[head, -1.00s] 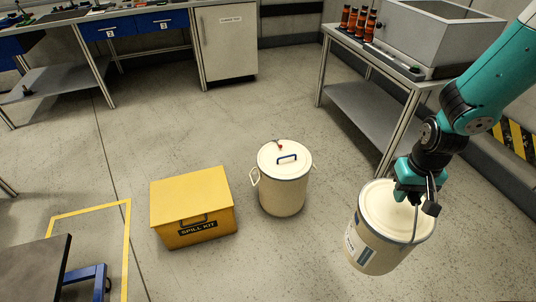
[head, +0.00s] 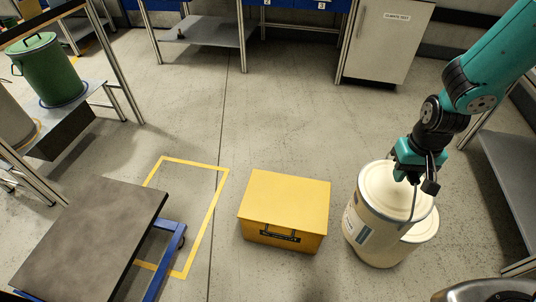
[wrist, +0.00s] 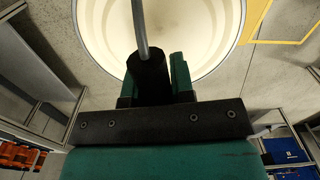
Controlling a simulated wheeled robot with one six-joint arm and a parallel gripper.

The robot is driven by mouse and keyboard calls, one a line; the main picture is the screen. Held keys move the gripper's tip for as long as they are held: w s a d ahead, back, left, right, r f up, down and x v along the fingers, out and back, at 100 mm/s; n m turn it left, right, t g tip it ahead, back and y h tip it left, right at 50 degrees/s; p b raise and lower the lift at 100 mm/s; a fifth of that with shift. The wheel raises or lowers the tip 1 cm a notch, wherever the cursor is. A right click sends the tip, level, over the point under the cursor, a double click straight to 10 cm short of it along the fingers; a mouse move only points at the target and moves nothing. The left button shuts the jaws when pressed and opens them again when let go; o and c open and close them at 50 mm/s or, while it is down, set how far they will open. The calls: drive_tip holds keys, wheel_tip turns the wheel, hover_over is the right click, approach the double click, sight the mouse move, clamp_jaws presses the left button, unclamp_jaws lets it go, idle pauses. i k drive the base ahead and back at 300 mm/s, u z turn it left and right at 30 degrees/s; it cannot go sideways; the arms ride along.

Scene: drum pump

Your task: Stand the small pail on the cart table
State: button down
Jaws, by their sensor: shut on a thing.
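The small pail (head: 365,216) is cream with a pale round top and a label on its side. It hangs below my gripper (head: 411,174) at the right of the head view. The pail is raised and looks roughly upright. The cart table (head: 95,230) has a bare dark grey top and a blue frame, at the lower left of the head view, well apart from the pail.
A cream drum (head: 424,232) is largely hidden by the held pail. The yellow spill kit box (head: 285,205) lies between the pail and the cart. A yellow floor outline (head: 213,210) is beside the cart. A green drum (head: 50,70) stands on a shelf at upper left.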

sight(106, 214)
drive_tip(key=u, duration=0.55)
drive_tip(key=i, duration=0.65)
drive_tip(key=u, duration=1.45)
drive_tip(key=i, duration=0.75)
drive_tip(key=u, duration=0.6)
